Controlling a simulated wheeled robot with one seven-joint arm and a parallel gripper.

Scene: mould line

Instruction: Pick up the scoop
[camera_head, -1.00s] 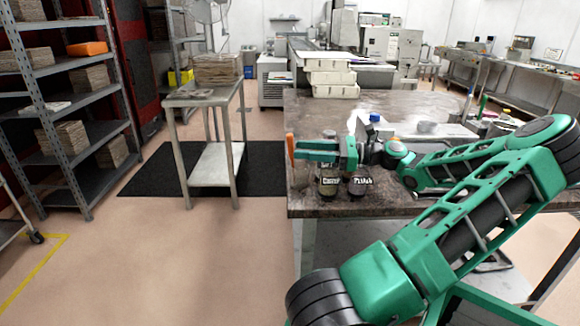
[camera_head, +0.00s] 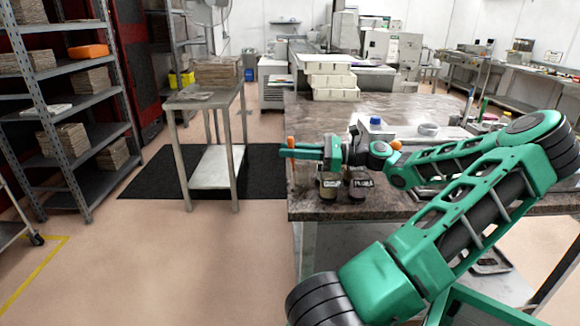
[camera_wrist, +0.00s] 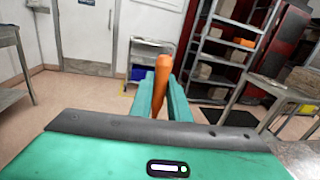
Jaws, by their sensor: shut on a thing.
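My gripper (camera_head: 300,148) is above the left edge of the grey worktable, its fingers pointing left and level. It is shut on an upright orange handle, which I take to be the scoop (camera_head: 290,142). In the wrist view the handle (camera_wrist: 162,72) stands between the two green fingertips (camera_wrist: 160,98), its rounded top rising above them. The rest of the scoop cannot be made out in either view.
Two dark labelled jars (camera_head: 328,187) (camera_head: 361,187) stand at the table's near left corner, just below my gripper. A blue-capped bottle (camera_head: 375,123) stands behind my wrist. White blocks (camera_head: 330,80) are stacked at the back.

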